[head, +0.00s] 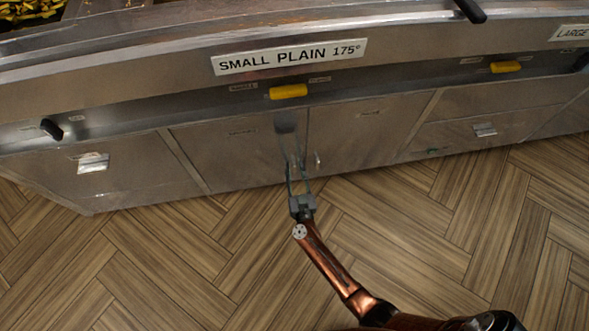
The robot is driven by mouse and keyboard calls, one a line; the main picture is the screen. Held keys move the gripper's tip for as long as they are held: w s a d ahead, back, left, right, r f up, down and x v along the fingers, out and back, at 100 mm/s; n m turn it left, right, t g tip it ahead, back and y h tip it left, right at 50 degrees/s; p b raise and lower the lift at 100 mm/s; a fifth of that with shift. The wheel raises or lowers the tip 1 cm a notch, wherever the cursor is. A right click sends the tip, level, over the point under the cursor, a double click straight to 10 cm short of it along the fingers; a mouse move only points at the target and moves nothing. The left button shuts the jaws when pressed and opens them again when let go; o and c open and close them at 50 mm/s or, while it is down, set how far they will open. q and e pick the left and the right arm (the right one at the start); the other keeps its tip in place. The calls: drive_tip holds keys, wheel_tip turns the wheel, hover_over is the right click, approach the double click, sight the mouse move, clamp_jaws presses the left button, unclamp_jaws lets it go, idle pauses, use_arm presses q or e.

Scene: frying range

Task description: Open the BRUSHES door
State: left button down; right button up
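Two steel cabinet doors meet under the fryer counter, a left door (225,150) and a right door (365,130). Each bears a small label near its top, too small to read, so I cannot tell which is BRUSHES. Both doors look shut. A small upright handle (317,160) shows on the right door near the seam. My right gripper (296,166) is at the left door's edge by the seam, just left of that handle. Its fingers look apart, and they hide the left door's handle area. I cannot tell whether they touch anything. My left gripper is out of view.
Drawers with pulls flank the doors, one at left (93,162) and one at right (485,130). Yellow handles (289,91) and black knobs (52,129) project from the counter front above. The wood floor (190,270) before the cabinets is clear.

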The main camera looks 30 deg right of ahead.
clamp_jaws()
drive_tip(key=shift+s, duration=0.1)
idle(0.5)
